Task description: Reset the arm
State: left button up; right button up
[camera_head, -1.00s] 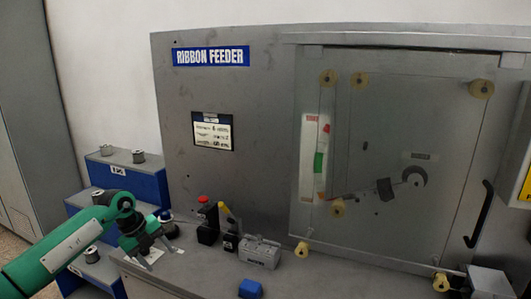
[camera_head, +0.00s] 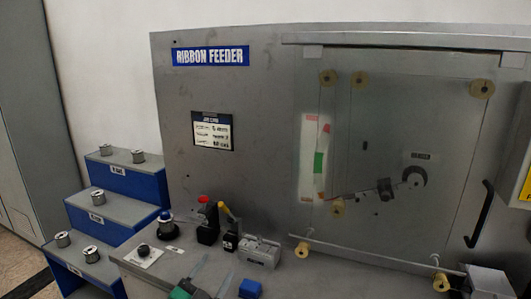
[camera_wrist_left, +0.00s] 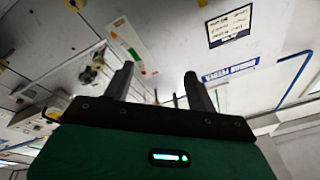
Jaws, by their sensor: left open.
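My left gripper (camera_head: 214,268) shows at the bottom of the head view, green with two grey fingers spread apart. It is open, and I see nothing between its fingers. It is in front of the grey bench, left of a blue block (camera_head: 250,288). In the left wrist view the two dark fingers of my left gripper (camera_wrist_left: 158,80) stand apart. Beyond them the ribbon feeder panel (camera_wrist_left: 175,45) shows tilted. Most of my left arm is out of the head view. My right gripper is not in view.
The ribbon feeder cabinet (camera_head: 270,120) fills the back, with a clear door and black handle (camera_head: 479,214). Blue steps (camera_head: 130,183) with several spools are left, near a round knob (camera_head: 167,226).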

pick_arm(q)
jog(key=s+a+f+n+g+y, duration=0.4)
jog(key=s+a+f+n+y, duration=0.1)
jog(key=s+f, duration=0.25)
jog(key=s+a+f+n+g+y, duration=0.35)
jog(key=s+a+f, duration=0.2)
jog(key=f, duration=0.25)
jog(key=s+f+n+g, duration=0.1)
jog(key=s+f+g, duration=0.25)
jog(key=s, duration=0.65)
jog(key=s+f+g, duration=0.3)
jog(key=s+g, duration=0.2)
jog(key=s, duration=0.6)
notch_tip(320, 180, down, 29)
jog(key=g+p, duration=0.1)
jog(key=s+a+f+g+p, duration=0.1)
jog(key=s+a+f, duration=0.2)
jog(key=s+f, duration=1.5)
jog(key=shift+s+a+f, duration=0.2)
jog(key=shift+s+f, duration=0.2)
jog(key=shift+f, duration=0.25)
jog(key=shift+c, duration=0.4)
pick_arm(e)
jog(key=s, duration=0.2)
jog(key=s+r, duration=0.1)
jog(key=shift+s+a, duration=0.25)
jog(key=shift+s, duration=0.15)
